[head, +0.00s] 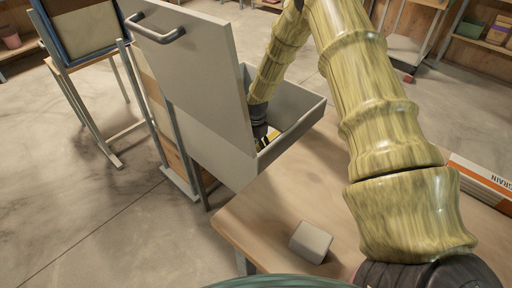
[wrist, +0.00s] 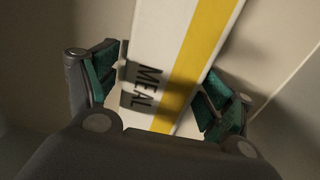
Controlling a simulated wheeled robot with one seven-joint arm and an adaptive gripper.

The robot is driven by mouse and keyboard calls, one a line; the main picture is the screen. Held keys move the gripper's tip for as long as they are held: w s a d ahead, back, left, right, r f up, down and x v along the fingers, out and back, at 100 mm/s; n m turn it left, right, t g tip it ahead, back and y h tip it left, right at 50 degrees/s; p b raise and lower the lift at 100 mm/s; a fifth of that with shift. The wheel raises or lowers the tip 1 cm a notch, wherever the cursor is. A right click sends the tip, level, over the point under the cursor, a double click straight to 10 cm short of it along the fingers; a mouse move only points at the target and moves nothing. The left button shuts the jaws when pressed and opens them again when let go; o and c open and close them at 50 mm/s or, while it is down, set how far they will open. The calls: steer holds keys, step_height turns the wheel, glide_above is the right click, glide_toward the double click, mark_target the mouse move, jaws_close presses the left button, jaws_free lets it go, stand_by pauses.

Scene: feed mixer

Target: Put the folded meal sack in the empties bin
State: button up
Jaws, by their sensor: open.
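The folded meal sack (wrist: 165,70) is white with a yellow stripe and the word MEAL. It lies inside an open grey drawer (head: 290,105), and a small yellow-and-white part of the sack (head: 271,136) shows in the head view. My gripper (wrist: 160,88) is open, with one finger on each side of the sack; whether the fingers touch it I cannot tell. In the head view my gripper (head: 262,132) reaches down into the drawer, its tips partly hidden behind the tall front panel. I cannot make out which container is the empties bin.
The drawer's tall front panel (head: 190,75) with a dark handle (head: 155,35) stands left of my arm. A wooden table (head: 275,205) holds a grey block (head: 311,241) and a white-and-orange GRAIN package (head: 482,180). A blue-framed stand (head: 90,30) is at upper left.

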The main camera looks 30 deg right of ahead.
steer(key=shift+r, duration=0.15)
step_height(320, 180, up, 12)
steer(key=shift+p, duration=0.35)
steer(key=shift+c, duration=0.2)
stand_by(1.2)
